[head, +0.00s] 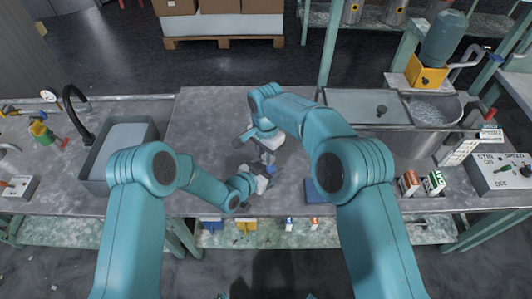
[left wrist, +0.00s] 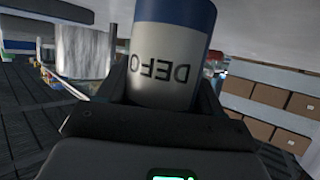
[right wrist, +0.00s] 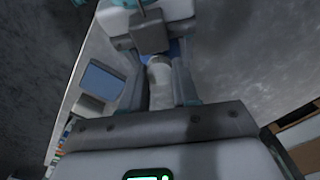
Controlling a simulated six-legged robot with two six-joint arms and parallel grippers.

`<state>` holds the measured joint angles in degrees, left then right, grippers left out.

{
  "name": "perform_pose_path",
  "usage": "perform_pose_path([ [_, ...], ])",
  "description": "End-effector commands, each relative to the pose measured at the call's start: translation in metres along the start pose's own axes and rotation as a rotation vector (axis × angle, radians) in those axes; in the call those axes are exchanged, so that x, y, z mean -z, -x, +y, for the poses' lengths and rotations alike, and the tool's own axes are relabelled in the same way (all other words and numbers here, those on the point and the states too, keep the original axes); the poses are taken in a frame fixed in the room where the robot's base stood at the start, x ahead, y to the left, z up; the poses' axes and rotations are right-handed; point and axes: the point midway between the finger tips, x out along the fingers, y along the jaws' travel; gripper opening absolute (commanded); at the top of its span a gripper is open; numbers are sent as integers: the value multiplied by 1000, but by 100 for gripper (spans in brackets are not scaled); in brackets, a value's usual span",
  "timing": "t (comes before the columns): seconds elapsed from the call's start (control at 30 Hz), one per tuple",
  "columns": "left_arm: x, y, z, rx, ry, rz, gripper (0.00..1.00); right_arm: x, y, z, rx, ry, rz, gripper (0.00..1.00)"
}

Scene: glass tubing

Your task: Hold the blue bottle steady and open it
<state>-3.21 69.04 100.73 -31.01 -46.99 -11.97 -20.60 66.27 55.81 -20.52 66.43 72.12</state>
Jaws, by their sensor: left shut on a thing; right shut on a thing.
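The blue bottle (left wrist: 172,22) shows in the left wrist view with a blue band and a pale label with dark letters, upside down in that picture. My left gripper (left wrist: 163,88) is shut around its body, one finger on each side. In the right wrist view my right gripper (right wrist: 160,88) is shut on a pale, narrow piece at the bottle's top, which looks like the cap (right wrist: 160,75). A bit of blue bottle shows beyond it. In the head view my right gripper (head: 266,157) is just above my left gripper (head: 258,181), and they mostly hide the bottle.
A sink (head: 122,145) is at left. A metal basin (head: 430,110), small cartons (head: 433,183) and a switch box (head: 498,174) are at right.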

Motion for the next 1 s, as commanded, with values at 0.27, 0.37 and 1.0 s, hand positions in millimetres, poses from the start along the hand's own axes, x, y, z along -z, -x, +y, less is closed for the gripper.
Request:
perform_pose_path([
  [0.27,0,0,-1,2,2,1,0,0,0,1,-2,238,-2,0],
  [0.37,0,0,-1,2,2,1,0,0,0,1,-2,237,-2,0],
  [1.0,0,0,0,1,1,0,0,1,22,0,2,233,1,55],
])
